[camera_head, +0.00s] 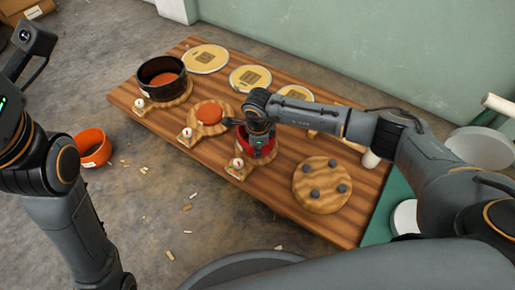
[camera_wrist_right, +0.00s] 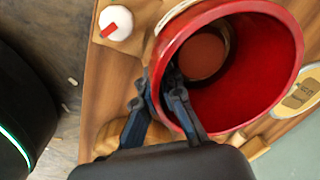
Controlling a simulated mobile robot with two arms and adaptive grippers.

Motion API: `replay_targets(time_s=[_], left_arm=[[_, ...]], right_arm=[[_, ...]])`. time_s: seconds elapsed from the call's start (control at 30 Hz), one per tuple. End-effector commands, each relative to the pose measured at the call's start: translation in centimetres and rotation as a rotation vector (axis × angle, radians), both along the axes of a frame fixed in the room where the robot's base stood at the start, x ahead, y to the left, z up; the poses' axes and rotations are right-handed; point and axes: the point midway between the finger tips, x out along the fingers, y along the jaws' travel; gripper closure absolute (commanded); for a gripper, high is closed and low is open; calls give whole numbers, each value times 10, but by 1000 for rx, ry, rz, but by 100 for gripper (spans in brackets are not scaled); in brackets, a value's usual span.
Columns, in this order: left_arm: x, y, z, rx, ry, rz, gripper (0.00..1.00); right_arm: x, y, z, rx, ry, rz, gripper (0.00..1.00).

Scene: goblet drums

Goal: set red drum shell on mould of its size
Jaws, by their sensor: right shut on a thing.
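The red drum shell (camera_head: 270,149) is at the third mould, nearest the round knobbed board. My right gripper (camera_head: 260,125) is shut on its wall. In the right wrist view the right gripper (camera_wrist_right: 172,92) pinches the near rim of the red shell (camera_wrist_right: 262,92). The round brown top of a mould (camera_wrist_right: 203,54) shows through the shell. I cannot tell whether the shell rests on it. The middle mould (camera_head: 210,112) is bare with an orange-brown top. A black shell (camera_head: 148,76) surrounds the left mould (camera_head: 170,102). My left arm shows, but its fingers do not.
An orange shell (camera_head: 88,153) lies on the floor left of the wooden table (camera_head: 285,199). A round board (camera_head: 319,203) with several dark knobs is at the table's right. Flat round discs (camera_head: 206,51) line the back edge. Small wood scraps litter the floor.

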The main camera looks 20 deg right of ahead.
Motion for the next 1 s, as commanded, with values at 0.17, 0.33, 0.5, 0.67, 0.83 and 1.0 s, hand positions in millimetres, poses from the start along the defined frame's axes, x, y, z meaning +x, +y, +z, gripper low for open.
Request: replay_targets(time_s=[0.17,0.33,0.5,0.67,0.83,1.0], left_arm=[[-1,0,1,1,-4,1,59],[-2,0,2,1,-9,0,59],[-2,0,3,0,-10,0,59],[-1,1,2,-1,-10,2,59],[-1,0,2,-1,-9,1,59],[-1,0,2,-1,-8,1,59]], right_arm=[[0,0,0,1,-1,0,100],[0,0,0,1,-1,0,68],[0,0,0,1,-1,0,66],[0,0,1,1,0,1,66],[-1,1,20,1,-2,1,66],[-3,1,57,2,-5,2,66]])
